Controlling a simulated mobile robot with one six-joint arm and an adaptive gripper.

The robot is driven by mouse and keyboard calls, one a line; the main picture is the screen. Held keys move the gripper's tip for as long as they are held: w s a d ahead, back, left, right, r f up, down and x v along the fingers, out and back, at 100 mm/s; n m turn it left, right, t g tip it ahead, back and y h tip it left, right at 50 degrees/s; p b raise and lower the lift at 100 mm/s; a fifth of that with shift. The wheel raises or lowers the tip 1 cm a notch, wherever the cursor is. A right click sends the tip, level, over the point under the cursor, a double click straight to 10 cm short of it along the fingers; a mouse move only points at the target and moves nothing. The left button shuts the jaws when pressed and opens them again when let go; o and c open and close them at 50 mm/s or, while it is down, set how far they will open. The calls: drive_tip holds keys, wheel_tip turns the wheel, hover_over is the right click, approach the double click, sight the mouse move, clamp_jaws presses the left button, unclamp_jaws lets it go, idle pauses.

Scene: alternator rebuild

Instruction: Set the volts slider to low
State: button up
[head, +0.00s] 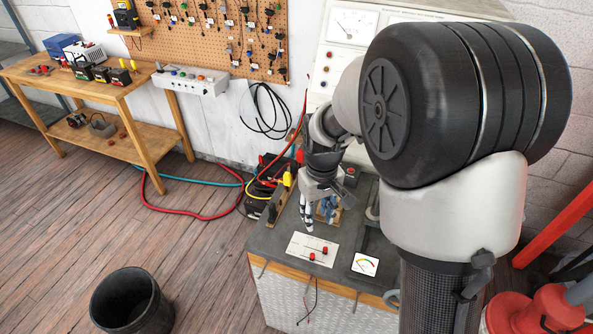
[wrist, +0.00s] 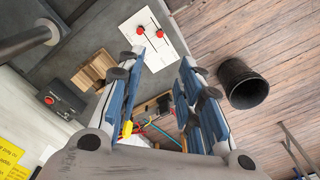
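A white slider panel (head: 300,243) lies on the grey bench top (head: 267,238), with two red slider knobs, one at the upper slot (head: 325,250) and one at the lower slot (head: 312,256). The panel also shows in the wrist view (wrist: 135,20), with red knobs (wrist: 140,30) and (wrist: 160,34) on dark slots. The labels are too small to read, so I cannot tell which slider is volts. My gripper (head: 307,225) hangs above the bench, just behind the panel and apart from the knobs. In the wrist view my gripper (wrist: 162,62) has its blue fingers spread, with nothing between them.
A small meter (head: 365,264) sits right of the panel. A black bin (head: 130,302) stands on the floor at the left. A wooden block (wrist: 93,70) and a dark box with a red button (wrist: 60,101) are near my gripper. Hoses and cables lie behind the bench.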

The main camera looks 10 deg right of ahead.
sight(313, 254)
drive_tip(key=f+b, duration=0.1)
drive_tip(key=f, duration=0.5)
drive_tip(key=f+b, duration=0.1)
drive_tip(key=f, duration=0.6)
drive_tip(key=w+f+b, duration=0.1)
drive_tip(key=f, duration=0.5)
drive_tip(key=shift+f+b, duration=0.2)
drive_tip(key=shift+b, duration=0.2)
drive_tip(key=shift+s, duration=0.1)
drive_tip(key=shift+c, duration=0.3)
clamp_jaws()
